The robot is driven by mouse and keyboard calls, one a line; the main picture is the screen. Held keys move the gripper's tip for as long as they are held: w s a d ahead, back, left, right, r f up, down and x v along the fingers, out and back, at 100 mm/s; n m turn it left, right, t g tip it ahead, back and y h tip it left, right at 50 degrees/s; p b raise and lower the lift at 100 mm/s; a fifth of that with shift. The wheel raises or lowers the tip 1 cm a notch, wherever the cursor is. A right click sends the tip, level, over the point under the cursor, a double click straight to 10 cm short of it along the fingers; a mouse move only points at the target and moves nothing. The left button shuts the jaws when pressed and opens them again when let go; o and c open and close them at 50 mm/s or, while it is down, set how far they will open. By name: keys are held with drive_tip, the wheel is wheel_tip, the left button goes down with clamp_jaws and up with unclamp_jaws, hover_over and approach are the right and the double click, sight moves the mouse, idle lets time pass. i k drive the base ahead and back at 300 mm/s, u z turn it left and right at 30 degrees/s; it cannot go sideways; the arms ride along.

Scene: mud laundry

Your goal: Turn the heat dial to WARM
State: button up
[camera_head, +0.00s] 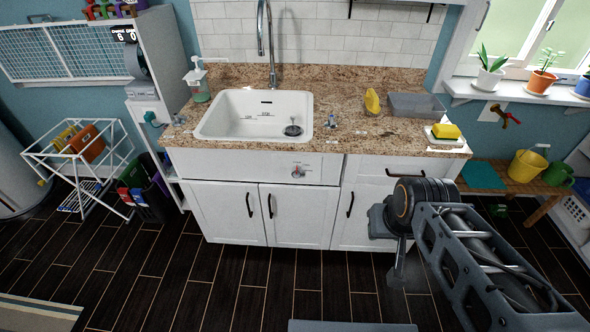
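A small round dial (297,172) with a red mark sits on the white front panel below the sink, right of the panel's middle. Tiny markings surround it, too small to read, so I cannot tell which setting it points to. My arm reaches in from the lower right, and its end bends down in front of the right-hand cabinet doors. My gripper (396,276) hangs low there, to the right of and below the dial, apart from it. The fingers are too small and dark to tell whether they are open or shut. Nothing is clearly seen in them.
The white sink (222,133) is set in a granite counter (350,141). A yellow sponge (446,130) and grey tray (415,104) are on the counter. A drying rack (85,165) and bins (147,192) stand left; a wooden bench (513,187) stands right. Floor before the cabinets is clear.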

sight(296, 171)
drive_tip(key=k, duration=0.5)
drive_tip(key=u, duration=1.7)
drive_tip(key=i, duration=0.9)
drive_tip(key=z, duration=1.7)
